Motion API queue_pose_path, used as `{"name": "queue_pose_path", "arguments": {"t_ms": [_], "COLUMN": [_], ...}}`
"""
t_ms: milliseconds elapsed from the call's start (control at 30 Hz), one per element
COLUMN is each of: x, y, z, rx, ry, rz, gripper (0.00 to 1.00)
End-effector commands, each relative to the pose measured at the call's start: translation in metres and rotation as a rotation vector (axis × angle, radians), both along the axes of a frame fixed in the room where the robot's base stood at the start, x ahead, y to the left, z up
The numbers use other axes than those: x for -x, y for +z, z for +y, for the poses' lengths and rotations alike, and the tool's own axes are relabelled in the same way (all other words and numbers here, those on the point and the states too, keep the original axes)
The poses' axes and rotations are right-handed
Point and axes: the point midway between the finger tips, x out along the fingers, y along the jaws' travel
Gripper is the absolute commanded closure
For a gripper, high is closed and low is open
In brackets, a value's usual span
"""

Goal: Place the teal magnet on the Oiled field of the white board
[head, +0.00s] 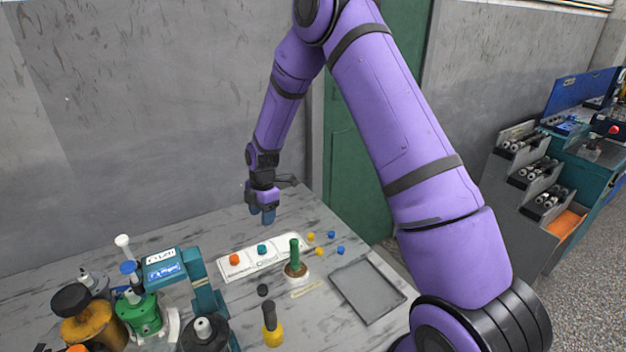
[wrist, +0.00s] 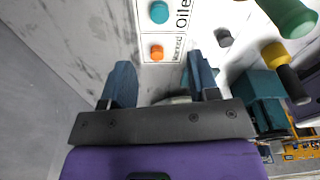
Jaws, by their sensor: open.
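The white board (head: 278,256) lies flat on the table, with an orange magnet (head: 234,259) toward its left end and the teal magnet (head: 262,249) near its middle. In the wrist view, the teal magnet (wrist: 158,11) sits on the board in the cell beside large lettering that reads "Oile", cut off by the frame edge. The orange magnet (wrist: 156,52) sits in the neighbouring cell. My gripper (head: 263,218) hangs above the table behind the board. In the wrist view, its fingers (wrist: 160,88) are apart, with nothing between them, clear of the teal magnet.
A teal stand (head: 203,285), bottles and a green jar (head: 139,315) crowd the front left.

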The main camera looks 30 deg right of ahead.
Motion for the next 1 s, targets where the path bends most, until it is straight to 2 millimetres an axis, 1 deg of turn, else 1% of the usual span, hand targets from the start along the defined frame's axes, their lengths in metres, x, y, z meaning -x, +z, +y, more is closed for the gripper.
{"name": "queue_pose_path", "arguments": {"t_ms": [67, 167, 267, 300, 367, 400, 467, 500, 567, 600, 700, 867, 1000], "x": [0.0, 0.004, 0.011, 0.016, 0.024, 0.029, 0.039, 0.045, 0.056, 0.063, 0.083, 0.119, 0.154], "y": [0.007, 0.028, 0.062, 0.077, 0.099, 0.114, 0.135, 0.149, 0.168, 0.181, 0.211, 0.254, 0.286], "z": [-0.001, -0.002, -0.006, -0.008, -0.01, -0.011, -0.014, -0.015, -0.017, -0.019, -0.023, -0.028, -0.032], "rx": [0.002, 0.01, 0.021, 0.026, 0.031, 0.035, 0.037, 0.038, 0.039, 0.039, 0.035, 0.019, -0.003], "ry": [-0.012, -0.058, -0.139, -0.178, -0.239, -0.28, -0.342, -0.382, -0.445, -0.486, -0.592, -0.759, -0.906], "rz": [-0.005, -0.015, -0.034, -0.041, -0.051, -0.06, -0.07, -0.079, -0.091, -0.099, -0.12, -0.152, -0.178], "gripper": [0.45, 0.45, 0.45, 0.45, 0.45, 0.45, 0.45, 0.45, 0.45, 0.45, 0.45, 0.45, 0.45]}}
